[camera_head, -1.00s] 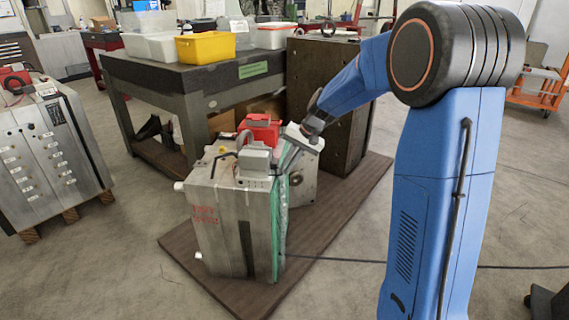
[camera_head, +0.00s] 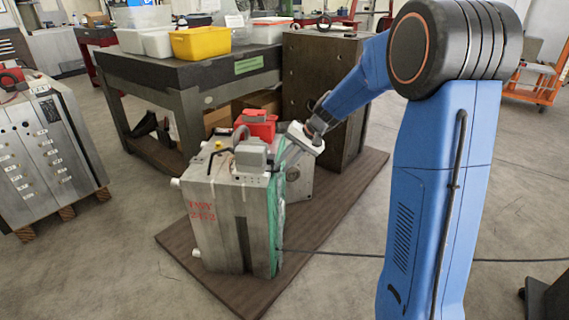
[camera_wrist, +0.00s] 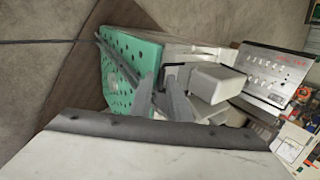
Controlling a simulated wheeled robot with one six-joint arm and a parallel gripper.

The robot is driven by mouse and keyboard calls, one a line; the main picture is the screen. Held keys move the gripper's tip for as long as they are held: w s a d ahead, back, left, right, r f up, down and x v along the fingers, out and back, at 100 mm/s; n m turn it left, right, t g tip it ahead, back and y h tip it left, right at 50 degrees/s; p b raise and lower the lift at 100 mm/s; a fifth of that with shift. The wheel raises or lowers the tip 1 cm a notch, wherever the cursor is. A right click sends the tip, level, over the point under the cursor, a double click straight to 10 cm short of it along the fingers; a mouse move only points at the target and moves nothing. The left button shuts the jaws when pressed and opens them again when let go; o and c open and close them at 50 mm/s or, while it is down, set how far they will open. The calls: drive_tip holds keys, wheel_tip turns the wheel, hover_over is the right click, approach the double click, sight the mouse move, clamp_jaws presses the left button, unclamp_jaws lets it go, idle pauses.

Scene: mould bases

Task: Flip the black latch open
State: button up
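A grey metal mould base (camera_head: 215,215) with red lettering stands on a brown board, and a green perforated sheet (camera_head: 276,205) covers its right side. A thin black bent bar (camera_head: 222,152) stands on its top, beside a grey block (camera_head: 251,158); it looks like the black latch, but I cannot be sure. My gripper (camera_head: 284,164) hangs over the mould's right top edge.
A red part (camera_head: 258,125) lies behind the grey block. A dark tall block (camera_head: 325,85) and a workbench (camera_head: 200,80) with a yellow bin (camera_head: 200,43) stand behind. Another mould base (camera_head: 50,150) is at the left.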

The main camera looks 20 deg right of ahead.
drive_tip(key=v, duration=1.7)
drive_tip(key=shift+r, duration=0.25)
drive_tip(key=shift+s, duration=0.1)
drive_tip(key=s+a+f+n+h, duration=0.1)
drive_tip(key=s+f+h, duration=0.1)
drive_tip(key=s, duration=1)
drive_tip(key=s+a+f+n+t+h, duration=0.1)
drive_tip(key=s+f+n+h, duration=0.1)
drive_tip(key=s, duration=1)
drive_tip(key=s+a+f+n+t+h, duration=0.1)
drive_tip(key=s+f, duration=0.3)
drive_tip(key=s, duration=0.9)
drive_tip(key=shift+a+n+h, duration=0.4)
drive_tip(key=shift+a+h, duration=0.15)
drive_tip(key=shift+h, duration=0.15)
